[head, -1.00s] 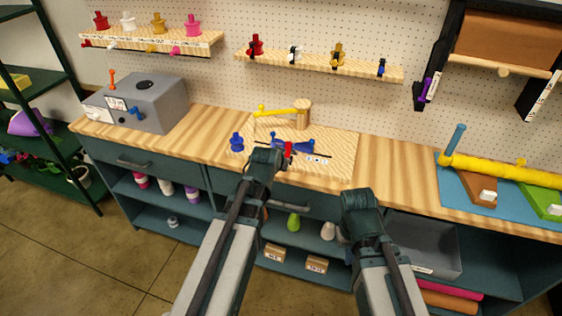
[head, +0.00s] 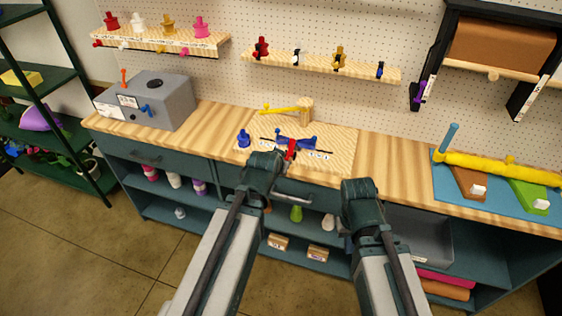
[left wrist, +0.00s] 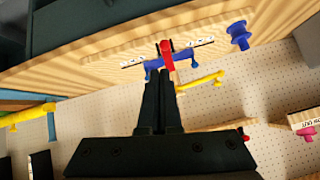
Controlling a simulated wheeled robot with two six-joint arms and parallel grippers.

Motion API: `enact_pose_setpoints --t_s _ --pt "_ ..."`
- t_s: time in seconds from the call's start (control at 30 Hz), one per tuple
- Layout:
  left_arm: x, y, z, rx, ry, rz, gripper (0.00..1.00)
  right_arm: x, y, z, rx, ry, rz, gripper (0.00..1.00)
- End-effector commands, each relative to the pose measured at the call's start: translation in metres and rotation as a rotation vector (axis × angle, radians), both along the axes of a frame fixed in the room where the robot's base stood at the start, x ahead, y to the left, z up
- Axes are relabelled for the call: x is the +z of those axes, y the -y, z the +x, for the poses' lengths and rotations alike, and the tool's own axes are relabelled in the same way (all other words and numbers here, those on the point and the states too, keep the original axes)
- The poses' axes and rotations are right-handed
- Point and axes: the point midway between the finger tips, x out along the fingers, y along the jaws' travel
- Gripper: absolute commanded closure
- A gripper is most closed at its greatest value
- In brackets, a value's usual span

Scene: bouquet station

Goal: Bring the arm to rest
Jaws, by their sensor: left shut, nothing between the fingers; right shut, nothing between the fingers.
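My left gripper (left wrist: 162,85) is shut and empty in the left wrist view, its two fingers together. In the head view the left arm reaches up to the front edge of the workbench, and its wrist covers the fingers. A red piece (head: 291,149) and a blue fixture (head: 297,140) on the pale wooden board (head: 340,147) are just beyond it; both also show past the fingertips in the left wrist view. My right gripper (head: 358,190) is shut, with nothing seen in it, in front of the bench's front edge.
A blue spool (head: 243,138) and a post with a yellow arm (head: 285,110) stand on the board. A grey box (head: 146,101) is at the bench's left. A blue mat (head: 446,183) with a yellow roll (head: 500,167) is at the right. Bare bench top (head: 397,167) lies between.

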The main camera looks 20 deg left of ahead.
Motion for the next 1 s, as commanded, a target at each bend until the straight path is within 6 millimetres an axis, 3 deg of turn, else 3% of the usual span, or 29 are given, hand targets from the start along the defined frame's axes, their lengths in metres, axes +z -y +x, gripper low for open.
enact_pose_setpoints --t_s 0.27,0.37,0.53,0.7,0.83,1.0 --pt "-0.001 0.002 -0.001 -0.002 -0.007 0.0 1.0 0.0 0.0 0.0 0.0 0.0 0.0 1.0" --pt "-0.012 0.018 -0.012 -0.021 -0.076 -0.008 1.0 0.0 0.0 0.0 0.0 0.0 0.0 1.0" --pt "-0.049 0.075 -0.068 -0.074 -0.367 0.0 1.0 -0.001 0.0 0.0 0.0 0.0 0.0 1.0" --pt "-0.069 0.111 -0.136 -0.092 -0.65 0.056 1.0 -0.001 0.0 0.0 0.0 0.0 0.0 1.0" --pt "-0.072 0.123 -0.172 -0.086 -0.79 0.104 1.0 -0.001 0.0 0.0 0.0 0.0 0.0 1.0" --pt "-0.071 0.126 -0.191 -0.078 -0.861 0.132 1.0 -0.001 0.0 0.0 0.0 0.0 0.0 1.0"
